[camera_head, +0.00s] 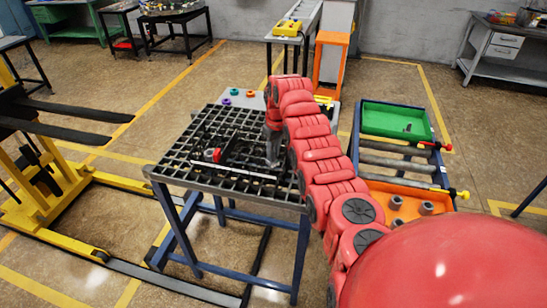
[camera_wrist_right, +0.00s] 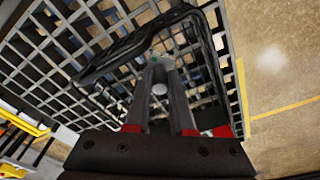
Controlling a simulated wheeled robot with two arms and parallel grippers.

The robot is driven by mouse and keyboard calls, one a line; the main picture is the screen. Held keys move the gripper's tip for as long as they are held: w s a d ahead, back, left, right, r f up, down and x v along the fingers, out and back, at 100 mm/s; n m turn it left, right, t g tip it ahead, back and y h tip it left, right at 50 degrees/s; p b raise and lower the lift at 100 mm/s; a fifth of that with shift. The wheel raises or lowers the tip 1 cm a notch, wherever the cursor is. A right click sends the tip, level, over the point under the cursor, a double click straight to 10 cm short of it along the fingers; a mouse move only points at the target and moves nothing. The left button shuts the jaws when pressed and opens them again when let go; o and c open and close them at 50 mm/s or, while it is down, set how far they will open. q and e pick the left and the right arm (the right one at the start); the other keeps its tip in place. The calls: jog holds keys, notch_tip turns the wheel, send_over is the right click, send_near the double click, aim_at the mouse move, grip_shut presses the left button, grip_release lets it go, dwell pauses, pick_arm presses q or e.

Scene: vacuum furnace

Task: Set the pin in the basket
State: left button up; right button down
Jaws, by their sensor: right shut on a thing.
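My right gripper (camera_head: 272,160) reaches down over the grid-topped table, near the right part of the basket. In the right wrist view its two fingers (camera_wrist_right: 159,66) are close together on a small greyish piece (camera_wrist_right: 160,60), which looks like the pin. The fingers and the arm hide most of it. The basket (camera_wrist_right: 208,45) shows as a dark frame with a rounded rim and an open mesh floor, lying around and under the fingertips. I cannot tell whether the pin touches the mesh. My left gripper is not in view.
A red round part (camera_head: 212,155) lies on the grid table (camera_head: 165,174). Coloured rings (camera_head: 234,92) sit on a grey plate behind. At right are a green tray (camera_head: 385,131) and an orange bin (camera_head: 378,190) with grey cylinders (camera_head: 426,208). A yellow forklift (camera_head: 60,185) stands at left.

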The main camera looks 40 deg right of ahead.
aim_at(274, 161)
jog(key=shift+f+p, duration=0.3)
jog(key=shift+f, duration=0.1)
notch_tip(274, 161, down, 2)
jog(key=shift+s+f+p, duration=0.1)
jog(key=shift+f+p, duration=0.1)
jog(key=shift+p, duration=0.3)
jog(key=shift+f, duration=0.4)
jog(key=c, duration=0.8)
grip_release()
jog(key=shift+r, duration=0.25)
jog(key=shift+r+b, duration=0.25)
jog(key=shift+b, duration=0.15)
jog(key=shift+s+d+r+b, duration=0.1)
jog(key=shift+s+r+b, duration=0.15)
jog(key=shift+r+b, duration=1.15)
jog(key=shift+s+a+r+b, duration=0.1)
jog(key=shift+s+r+b, duration=0.2)
jog(key=shift+r, duration=2.05)
jog(key=shift+s+d+r+b, duration=0.15)
jog(key=shift+r+b, duration=0.75)
jog(key=shift+r, duration=1)
